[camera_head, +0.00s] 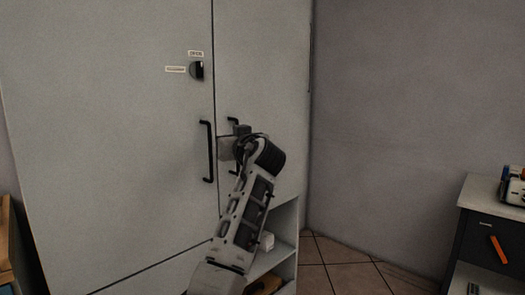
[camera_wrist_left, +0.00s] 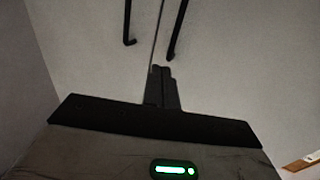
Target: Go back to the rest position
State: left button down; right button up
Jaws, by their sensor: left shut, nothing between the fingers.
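My left gripper (camera_head: 240,130) is in front of a tall grey two-door cabinet (camera_head: 110,130), close to the seam between its doors. It covers the middle of the right door's black handle (camera_head: 232,119). The left door's black handle (camera_head: 209,152) is clear to its left. In the left wrist view the two dark fingers of my left gripper (camera_wrist_left: 162,84) are pressed together with nothing between them. They point toward the door seam, and both handles (camera_wrist_left: 128,24) show beyond them, apart from the fingertips. My right gripper is in neither view.
A black lock knob (camera_head: 197,70) with small labels is on the left door. Below the right door is an open shelf (camera_head: 283,225) holding small items. A dark drawer unit (camera_head: 482,240) stands at the far right. Bare tiled floor (camera_head: 335,265) lies between them.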

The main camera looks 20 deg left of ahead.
pick_arm(q)
jog(key=s+d+f+m+t+h+p, duration=0.1)
jog(key=s+d+f+m+h+p, duration=0.15)
jog(key=f, duration=0.65)
jog(key=s+d+f+m+h+p, duration=0.1)
jog(key=s+d+f+m+h, duration=0.25)
jog(key=f, duration=0.45)
jog(key=s+d+f+m+t+h+p, duration=0.1)
jog(key=s+d+f+m+h, duration=0.15)
jog(key=f, duration=0.65)
jog(key=s+d+f+m+g+h+p, duration=0.1)
jog(key=s+d+f+h, duration=0.2)
jog(key=s, duration=0.6)
jog(key=s+d+f+m+g+h+p, duration=0.1)
jog(key=s+d+f+h+p, duration=0.1)
jog(key=s+d, duration=0.4)
jog(key=s+d+f+m+g+h+p, duration=0.1)
jog(key=s+d+f+h, duration=0.2)
jog(key=s, duration=0.9)
jog(key=shift+s+d+f+h+p, duration=0.4)
jog(key=shift+d+f, duration=0.2)
jog(key=shift+d, duration=0.2)
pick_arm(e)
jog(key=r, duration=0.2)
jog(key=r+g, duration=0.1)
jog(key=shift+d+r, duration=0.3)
